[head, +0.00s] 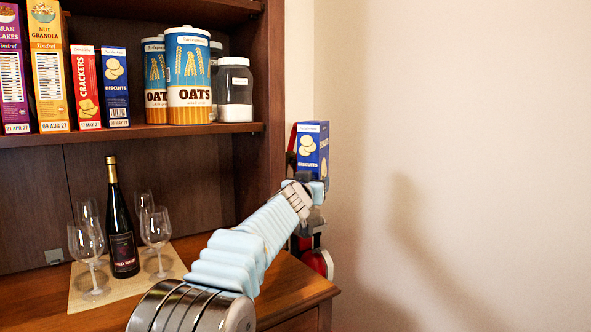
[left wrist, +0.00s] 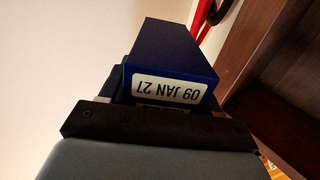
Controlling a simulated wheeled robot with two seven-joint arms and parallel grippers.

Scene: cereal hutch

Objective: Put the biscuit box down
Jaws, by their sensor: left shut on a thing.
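A blue biscuit box (head: 313,148) is held upright in my left gripper (head: 312,188), to the right of the hutch's side panel. In the left wrist view the biscuit box (left wrist: 172,58) shows a white date label reading 09 JAN 27. The left gripper (left wrist: 155,125) is shut on it there. A second blue biscuits box (head: 115,88) stands on the hutch shelf beside a red crackers box. My right gripper is not in view.
The wooden shelf (head: 150,132) also holds cereal boxes, oats canisters (head: 190,80) and a glass jar (head: 235,92). Below, a dark bottle (head: 121,225) and several wine glasses stand on a mat (head: 85,297). A red object (head: 319,262) is partly hidden behind my arm.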

